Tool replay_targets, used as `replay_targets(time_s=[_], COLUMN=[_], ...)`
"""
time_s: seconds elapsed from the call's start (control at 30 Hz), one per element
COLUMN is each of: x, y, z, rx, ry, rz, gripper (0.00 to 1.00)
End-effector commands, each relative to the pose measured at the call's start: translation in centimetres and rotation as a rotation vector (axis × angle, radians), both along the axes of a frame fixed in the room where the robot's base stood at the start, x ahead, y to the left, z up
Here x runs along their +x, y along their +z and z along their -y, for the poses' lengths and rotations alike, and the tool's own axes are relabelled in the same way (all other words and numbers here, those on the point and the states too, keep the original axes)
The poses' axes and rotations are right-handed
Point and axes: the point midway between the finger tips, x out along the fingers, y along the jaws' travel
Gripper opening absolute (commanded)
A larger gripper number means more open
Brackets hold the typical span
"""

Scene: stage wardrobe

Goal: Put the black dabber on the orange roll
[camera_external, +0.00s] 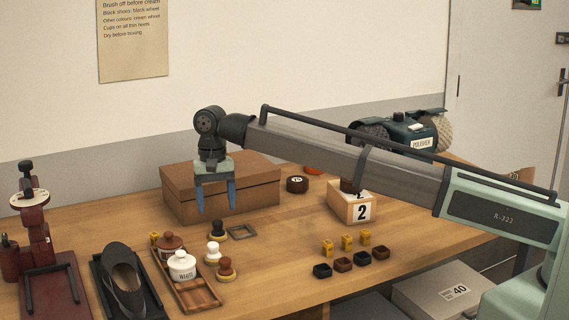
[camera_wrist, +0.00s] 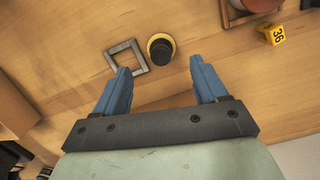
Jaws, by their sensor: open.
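The black dabber (camera_external: 217,230), a dark knob on a yellowish round base, stands upright on the table in front of the brown box. In the wrist view the black dabber (camera_wrist: 160,48) lies just beyond and between my fingertips. My gripper (camera_external: 216,202) points down above it, open and empty; its blue fingers also show in the wrist view (camera_wrist: 160,70).
A square frame (camera_external: 242,232) lies right of the dabber. White (camera_external: 212,252) and brown (camera_external: 226,268) dabbers stand nearer, beside a tray (camera_external: 208,300) with jars. The brown box (camera_external: 245,190) stands close behind my gripper. A dark round tin (camera_external: 297,184) is near the orange thing.

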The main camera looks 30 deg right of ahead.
Motion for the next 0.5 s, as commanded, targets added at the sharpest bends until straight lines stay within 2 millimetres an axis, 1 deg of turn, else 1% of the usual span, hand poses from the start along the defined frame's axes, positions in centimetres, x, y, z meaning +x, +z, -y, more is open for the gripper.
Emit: replay_targets(time_s=[0.03,0.2,0.33,0.37,0.4,0.5], x=[0.2,0.5,0.6,0.7,0.7,0.7], y=[1.1,3.6,4.8,4.9,5.1,5.4], z=[-0.1,-0.1,0.0,0.0,0.0,0.0], rx=[0.002,0.002,0.002,0.002,0.002,0.002], ry=[0.000,0.001,0.001,0.001,0.001,0.001], rz=[0.001,0.000,0.000,-0.001,-0.001,-0.001], gripper=[0.72,0.72,0.72,0.71,0.67,0.67])
